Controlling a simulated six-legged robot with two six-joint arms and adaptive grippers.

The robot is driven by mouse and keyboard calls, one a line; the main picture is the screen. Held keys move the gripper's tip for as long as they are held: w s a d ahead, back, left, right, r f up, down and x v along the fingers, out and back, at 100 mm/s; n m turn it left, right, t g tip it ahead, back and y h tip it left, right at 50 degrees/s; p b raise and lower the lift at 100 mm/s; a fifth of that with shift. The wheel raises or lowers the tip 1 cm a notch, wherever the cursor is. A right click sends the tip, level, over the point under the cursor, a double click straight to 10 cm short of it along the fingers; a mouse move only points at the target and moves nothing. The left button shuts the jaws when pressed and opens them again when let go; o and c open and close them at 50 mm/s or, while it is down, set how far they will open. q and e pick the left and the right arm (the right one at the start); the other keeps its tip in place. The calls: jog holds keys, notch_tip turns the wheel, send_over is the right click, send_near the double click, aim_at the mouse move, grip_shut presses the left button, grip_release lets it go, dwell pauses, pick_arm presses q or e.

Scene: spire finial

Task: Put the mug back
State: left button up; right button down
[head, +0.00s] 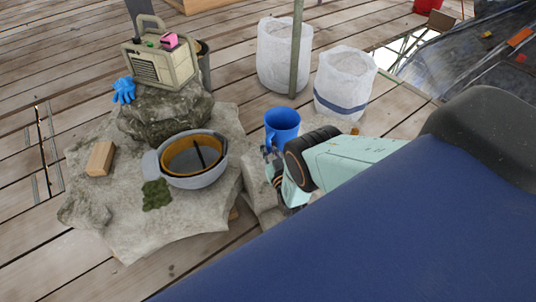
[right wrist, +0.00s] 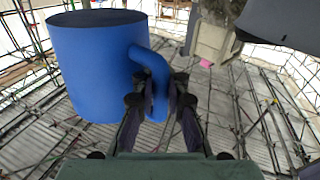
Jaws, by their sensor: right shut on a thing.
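A blue mug (head: 282,126) shows in the head view, just right of the stone slab and beyond my right gripper (head: 270,156). In the right wrist view the mug (right wrist: 92,65) fills the upper left, with its handle (right wrist: 152,75) between my fingers. My right gripper (right wrist: 160,97) is shut on that handle. In the head view the mug looks roughly upright with its opening up. Whether its base touches the stone below is hidden by my gripper. My left gripper is not in view.
The stone slab (head: 195,222) holds an upturned hard hat (head: 190,180), a wooden block (head: 100,158) and a moss patch (head: 156,194). A radio (head: 160,65) and blue glove (head: 123,90) sit on a rock (head: 165,122). White sacks (head: 340,85) and a pole (head: 296,45) stand behind.

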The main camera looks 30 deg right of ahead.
jog(key=shift+f+b, duration=1)
jog(key=shift+f, duration=0.6)
jog(key=shift+r, duration=0.1)
jog(key=c, duration=1.9)
grip_release()
jog(key=o, duration=0.5)
jog(key=shift+o, duration=0.2)
